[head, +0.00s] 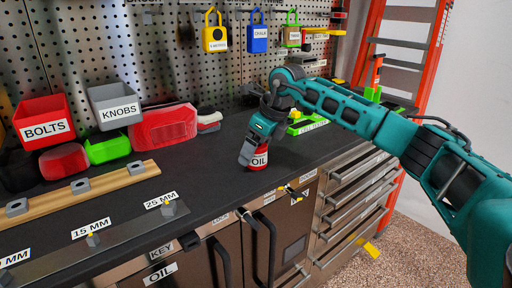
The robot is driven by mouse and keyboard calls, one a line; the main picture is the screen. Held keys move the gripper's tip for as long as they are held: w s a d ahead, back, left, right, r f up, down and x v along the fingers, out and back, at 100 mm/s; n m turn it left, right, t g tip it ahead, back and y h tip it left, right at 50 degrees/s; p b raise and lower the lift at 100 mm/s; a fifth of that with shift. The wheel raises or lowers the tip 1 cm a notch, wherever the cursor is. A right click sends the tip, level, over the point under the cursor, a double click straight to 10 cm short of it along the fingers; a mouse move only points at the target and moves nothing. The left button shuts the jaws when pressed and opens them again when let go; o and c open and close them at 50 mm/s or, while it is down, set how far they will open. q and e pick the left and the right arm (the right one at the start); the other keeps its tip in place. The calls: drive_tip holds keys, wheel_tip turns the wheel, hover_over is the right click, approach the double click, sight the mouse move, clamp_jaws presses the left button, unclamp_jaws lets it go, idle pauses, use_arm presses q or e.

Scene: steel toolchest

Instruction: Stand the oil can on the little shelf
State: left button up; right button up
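The oil can (258,160) is red with a white OIL label. It is near the front edge of the black bench top, in the middle of the head view. My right gripper (259,143) comes down over it from above and hides its upper part. The fingers are at the can, but I cannot tell whether they are closed on it, or whether the can rests on the bench. My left gripper is not in view. I cannot clearly pick out the little shelf; a small yellow ledge (323,32) is on the pegboard at the upper right.
The bench top (205,170) is clear left of the can. Padlocks hang on the pegboard. Drawers (350,195) and an orange ladder (372,40) are at the right.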

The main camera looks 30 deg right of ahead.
drive_tip(key=shift+r, duration=0.1)
drive_tip(key=shift+r, duration=0.25)
drive_tip(key=p+v, duration=0.1)
drive_tip(key=v, duration=1)
drive_tip(key=shift+s+r, duration=0.2)
drive_tip(key=shift+r, duration=0.05)
drive_tip(key=shift+d, duration=0.1)
